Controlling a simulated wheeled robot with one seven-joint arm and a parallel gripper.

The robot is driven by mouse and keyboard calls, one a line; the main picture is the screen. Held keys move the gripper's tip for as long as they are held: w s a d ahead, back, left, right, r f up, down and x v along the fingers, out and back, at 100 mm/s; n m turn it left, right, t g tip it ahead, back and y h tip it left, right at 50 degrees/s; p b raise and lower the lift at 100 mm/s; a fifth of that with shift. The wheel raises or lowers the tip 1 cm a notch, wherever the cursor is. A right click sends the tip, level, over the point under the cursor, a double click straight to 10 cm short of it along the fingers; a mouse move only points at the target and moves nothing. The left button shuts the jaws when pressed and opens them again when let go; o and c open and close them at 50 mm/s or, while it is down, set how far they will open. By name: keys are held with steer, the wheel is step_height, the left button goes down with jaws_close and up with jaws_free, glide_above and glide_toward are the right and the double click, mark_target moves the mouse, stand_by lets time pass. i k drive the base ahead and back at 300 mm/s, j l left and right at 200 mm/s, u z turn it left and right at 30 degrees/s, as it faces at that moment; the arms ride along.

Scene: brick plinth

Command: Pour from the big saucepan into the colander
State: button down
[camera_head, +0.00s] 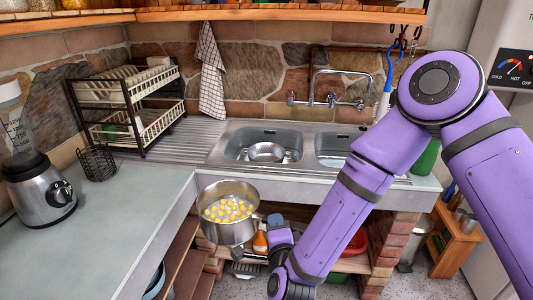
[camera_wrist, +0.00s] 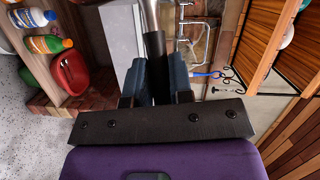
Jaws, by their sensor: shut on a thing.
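The big saucepan (camera_head: 229,232) is a steel pot holding yellow and pale pieces (camera_head: 228,210). It hangs in the air in front of the counter edge, below and left of the sink, and looks about upright. My gripper (camera_head: 277,226) is to its right. In the wrist view my gripper (camera_wrist: 156,82) is shut on the saucepan's dark handle (camera_wrist: 155,46); the pot body is mostly out of that view. The colander (camera_head: 267,152) is a round metal bowl in the left sink basin, behind and above the saucepan. Its inside looks empty, though it is small in view.
The sink (camera_head: 228,148) has two basins, with a tap (camera_head: 340,95) behind. A dish rack (camera_head: 125,105), wire basket (camera_head: 97,163) and blender (camera_head: 40,185) stand on the left counter (camera_head: 140,200). Bottles and a red bowl (camera_wrist: 70,72) are on the shelf below the sink.

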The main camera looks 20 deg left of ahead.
mark_target(265, 152)
steer(key=i+j, duration=1.05)
steer(key=i, duration=0.25)
